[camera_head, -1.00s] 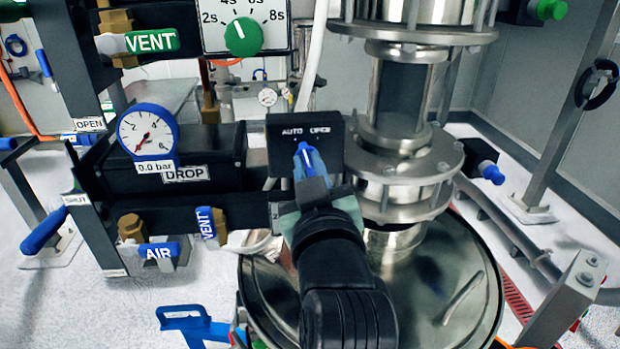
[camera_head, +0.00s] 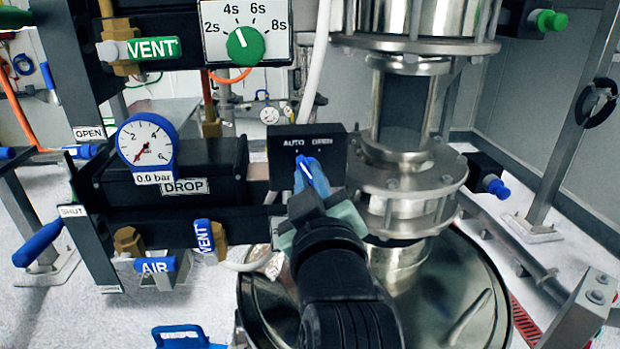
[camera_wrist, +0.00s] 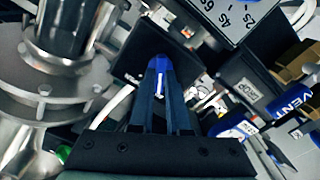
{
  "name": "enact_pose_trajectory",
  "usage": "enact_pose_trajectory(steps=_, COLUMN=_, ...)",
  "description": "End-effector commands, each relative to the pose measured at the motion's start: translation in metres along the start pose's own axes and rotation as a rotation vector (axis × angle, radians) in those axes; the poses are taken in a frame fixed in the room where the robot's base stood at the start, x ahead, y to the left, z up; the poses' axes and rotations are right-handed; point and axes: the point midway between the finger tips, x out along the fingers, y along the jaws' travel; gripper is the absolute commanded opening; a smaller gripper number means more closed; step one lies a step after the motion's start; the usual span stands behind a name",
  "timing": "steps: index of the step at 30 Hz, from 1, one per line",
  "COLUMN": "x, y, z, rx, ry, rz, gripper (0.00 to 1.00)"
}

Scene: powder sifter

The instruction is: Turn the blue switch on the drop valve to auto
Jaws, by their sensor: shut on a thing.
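The blue switch (camera_head: 305,172) sits on the front of a black box (camera_head: 279,160) with white lettering, AUTO at left and a blurred word at right. Its white line leans up and left, towards AUTO. In the wrist view the blue switch (camera_wrist: 158,63) shows between my fingertips. My gripper (camera_head: 314,181) is shut on the switch, with the fingers on either side of it; it also shows in the wrist view (camera_wrist: 160,78). The fingers hide part of the switch. The DROP valve body (camera_head: 210,158) is left of the box.
A pressure gauge (camera_head: 147,143) reading near zero stands above the DROP label. A timer dial (camera_head: 242,44) is above the box. Steel pipework (camera_head: 400,190) stands close to the right of my gripper.

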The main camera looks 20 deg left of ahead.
Motion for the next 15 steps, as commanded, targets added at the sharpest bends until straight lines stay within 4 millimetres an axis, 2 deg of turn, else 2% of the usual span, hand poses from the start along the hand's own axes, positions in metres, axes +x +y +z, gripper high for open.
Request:
enact_pose_trajectory(steps=1, x=-0.0001, y=0.0005, z=-0.0005, rx=-0.001, ry=0.001, rz=0.001, gripper=0.0)
enact_pose_trajectory(steps=2, x=-0.0001, y=0.0005, z=-0.0005, rx=-0.001, ry=0.001, rz=0.001, gripper=0.2)
enact_pose_trajectory(steps=6, x=-0.0001, y=0.0004, z=-0.0004, rx=0.0, ry=0.001, rz=0.001, gripper=0.45)
enact_pose_trajectory(steps=15, x=-0.0008, y=0.0001, z=0.0, rx=0.001, ry=0.001, rz=0.001, gripper=0.45)
